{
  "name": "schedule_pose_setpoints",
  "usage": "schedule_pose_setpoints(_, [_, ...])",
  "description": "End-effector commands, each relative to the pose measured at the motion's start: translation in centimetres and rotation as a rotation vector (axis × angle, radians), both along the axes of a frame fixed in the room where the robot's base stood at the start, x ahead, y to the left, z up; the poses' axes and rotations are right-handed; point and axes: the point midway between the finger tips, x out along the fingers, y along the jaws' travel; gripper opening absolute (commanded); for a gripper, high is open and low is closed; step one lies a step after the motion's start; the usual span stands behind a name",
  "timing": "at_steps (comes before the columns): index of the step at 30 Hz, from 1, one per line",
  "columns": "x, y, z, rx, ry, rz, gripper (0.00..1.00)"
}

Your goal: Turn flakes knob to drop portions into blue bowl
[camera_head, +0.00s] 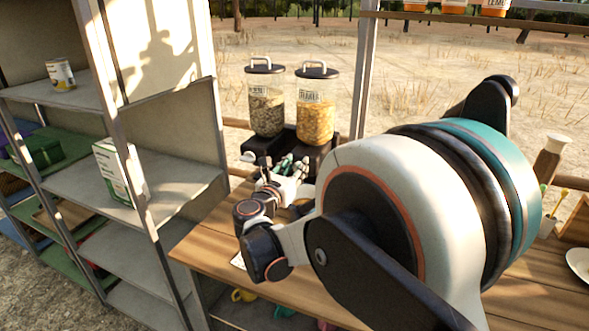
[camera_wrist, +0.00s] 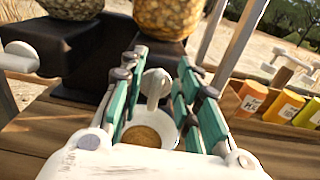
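The flakes jar (camera_head: 316,106), clear with orange-yellow flakes, stands on the right side of a black stand (camera_head: 327,150); its lower part shows in the wrist view (camera_wrist: 168,14). Its white knob (camera_wrist: 155,86) sits between the teal fingers of my gripper (camera_wrist: 161,62). The fingers are apart, with visible gaps on both sides of the knob. A pale bowl (camera_wrist: 172,132) with brownish contents lies below the knob, partly hidden by my gripper; it looks whitish, and I cannot make out blue. In the head view my gripper (camera_head: 289,166) is in front of the stand.
A second jar (camera_head: 266,103) with darker cereal stands on the left, with its own white knob (camera_wrist: 20,56). Orange and yellow containers (camera_wrist: 285,107) stand in a wooden rack on the right. Metal shelves (camera_head: 75,180) stand left of the wooden table (camera_head: 195,245).

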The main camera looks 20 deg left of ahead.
Motion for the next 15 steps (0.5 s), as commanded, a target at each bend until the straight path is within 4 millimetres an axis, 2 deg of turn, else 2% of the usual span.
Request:
schedule_pose_setpoints(3, [-0.02,0.01,0.01,0.0,0.0,0.0,0.28])
schedule_pose_setpoints(7, [-0.04,0.01,0.0,0.0,0.0,0.0,0.0])
schedule_pose_setpoints(15, [-0.05,0.01,-0.01,0.003,0.0,0.0,0.0])
